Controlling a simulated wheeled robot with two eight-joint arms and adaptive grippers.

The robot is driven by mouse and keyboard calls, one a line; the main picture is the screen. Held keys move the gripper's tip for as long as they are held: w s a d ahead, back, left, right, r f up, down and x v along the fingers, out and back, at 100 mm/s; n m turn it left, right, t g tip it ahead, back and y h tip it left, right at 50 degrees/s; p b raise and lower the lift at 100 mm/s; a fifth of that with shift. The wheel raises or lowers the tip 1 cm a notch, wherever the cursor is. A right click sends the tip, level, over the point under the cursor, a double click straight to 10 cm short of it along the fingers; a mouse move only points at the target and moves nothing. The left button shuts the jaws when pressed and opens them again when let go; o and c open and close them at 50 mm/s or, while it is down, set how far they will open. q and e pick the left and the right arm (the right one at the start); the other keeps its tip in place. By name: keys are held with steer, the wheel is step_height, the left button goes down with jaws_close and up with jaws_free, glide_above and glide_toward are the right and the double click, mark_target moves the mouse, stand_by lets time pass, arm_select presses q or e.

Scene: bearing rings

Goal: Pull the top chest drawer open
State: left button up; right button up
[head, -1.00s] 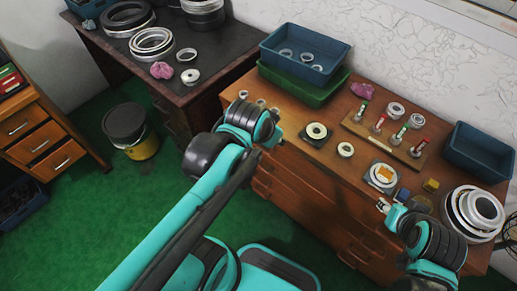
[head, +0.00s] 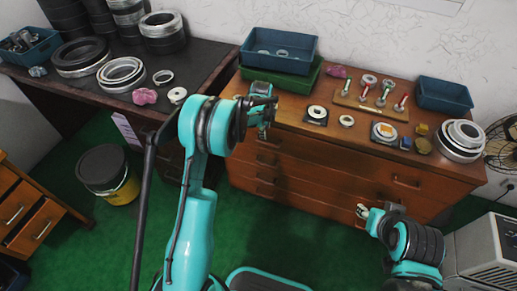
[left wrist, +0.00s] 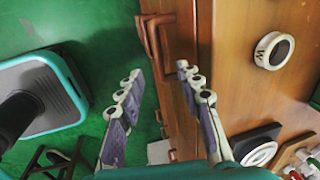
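The wooden chest (head: 330,165) stands against the wall, its drawer fronts facing me and looking shut. Handles line the left side of its front, the top one (head: 268,141) just below the chest top. My left gripper (head: 262,112) is at the chest's upper left front edge. In the left wrist view, my left gripper (left wrist: 160,70) is open, with reddish-brown handles (left wrist: 158,38) ahead between its fingertips, apart from them as far as I can tell. My right gripper (head: 366,212) hangs before the lower right chest front; its fingers are too small to judge.
On the chest top are a blue bin (head: 278,50) over a green one (head: 300,80), a board with tools (head: 372,104), bearing rings (head: 462,138) and another blue bin (head: 443,95). A dark table (head: 60,88) stands left. A bucket (head: 108,172) sits on green floor.

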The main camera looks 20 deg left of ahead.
mark_target(266, 143)
arm_select(q)
steer(key=shift+m, duration=0.3)
steer(key=b+x, duration=0.1)
steer(key=x, duration=0.4)
steer(key=b+x, duration=0.2)
steer(key=x, duration=0.3)
steer(key=shift+s, duration=0.25)
arm_select(e)
steer(key=f, duration=0.3)
steer(key=shift+s+a, duration=0.1)
steer(key=shift+s, duration=0.3)
arm_select(q)
jaws_close()
